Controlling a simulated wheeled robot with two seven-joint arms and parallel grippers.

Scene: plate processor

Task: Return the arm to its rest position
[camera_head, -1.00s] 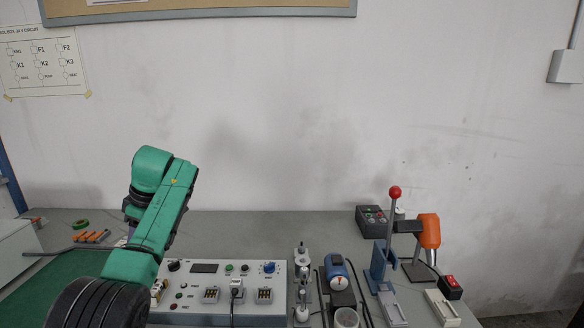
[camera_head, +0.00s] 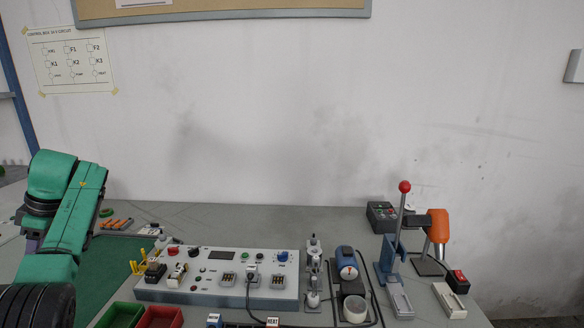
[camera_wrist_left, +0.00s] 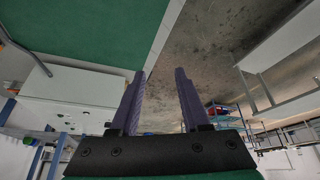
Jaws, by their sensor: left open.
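My left arm (camera_head: 70,215), green with a black ribbed joint, stands folded at the left edge in the head view. In the left wrist view my left gripper (camera_wrist_left: 160,74) has its two purple fingers apart, with nothing between them. Past the fingers are the edge of a green mat (camera_wrist_left: 80,35) and, beyond it, the grey floor (camera_wrist_left: 205,50). The gripper is clear of the bench objects. My right gripper is in neither view.
A green tray (camera_head: 121,316) and a red tray (camera_head: 160,318) lie in front. The back of the bench is mostly clear.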

